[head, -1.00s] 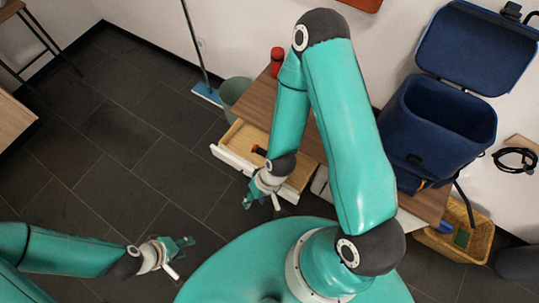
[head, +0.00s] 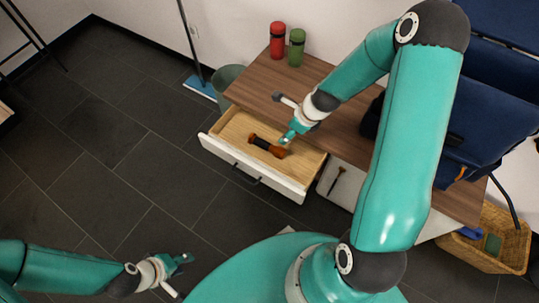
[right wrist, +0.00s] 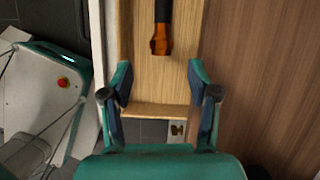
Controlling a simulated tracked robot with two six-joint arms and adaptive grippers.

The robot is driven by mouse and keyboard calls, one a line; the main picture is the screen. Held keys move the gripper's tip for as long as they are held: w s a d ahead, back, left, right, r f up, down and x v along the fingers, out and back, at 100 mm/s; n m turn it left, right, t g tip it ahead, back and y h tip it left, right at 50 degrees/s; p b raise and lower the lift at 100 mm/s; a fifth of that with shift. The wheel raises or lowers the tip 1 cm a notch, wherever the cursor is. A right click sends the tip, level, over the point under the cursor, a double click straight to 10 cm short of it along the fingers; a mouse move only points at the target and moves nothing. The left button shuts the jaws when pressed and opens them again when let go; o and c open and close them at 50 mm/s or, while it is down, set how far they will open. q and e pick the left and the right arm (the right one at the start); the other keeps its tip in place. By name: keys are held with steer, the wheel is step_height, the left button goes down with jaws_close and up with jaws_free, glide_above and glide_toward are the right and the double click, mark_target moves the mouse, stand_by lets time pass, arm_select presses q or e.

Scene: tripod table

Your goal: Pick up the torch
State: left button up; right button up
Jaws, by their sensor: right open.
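The torch (head: 267,146) is black with an orange head and lies in the open wooden drawer (head: 232,128). In the right wrist view the torch (right wrist: 162,32) shows at the top, its orange head toward me, roughly in line with the gap between the fingers. My right gripper (head: 287,140) is open and empty, over the drawer close to the torch's orange end. In its own view, my right gripper (right wrist: 159,84) has both fingers spread apart, and the torch is not between them. My left gripper (head: 184,261) is over the floor at lower left, away from the drawer; its finger gap is too small to judge.
The wooden tabletop (head: 330,85) is beside the drawer, with a red bottle (head: 277,40) and a green bottle (head: 296,47) at its back. A blue cooler box (head: 490,95) stands at right. A wicker basket (head: 510,250) and a grey-green bin (head: 228,78) flank the table.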

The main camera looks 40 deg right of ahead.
steer(key=f, duration=0.1)
steer(key=b, duration=0.6)
glide_above(271, 146)
steer(key=s+d, duration=0.1)
steer(key=s, duration=0.1)
steer(key=shift+m, duration=0.4)
steer(key=f, duration=0.8)
steer(key=shift+s+d+f, duration=0.1)
steer(key=shift+s+f, duration=0.1)
steer(key=shift+f, duration=0.15)
steer(key=shift+b+x, duration=1.35)
steer(key=shift+x, duration=1.9)
arm_select(q)
step_height(271, 146, down, 9)
steer(key=shift+f, duration=0.15)
arm_select(e)
steer(key=shift+w+r, duration=0.1)
jaws_close()
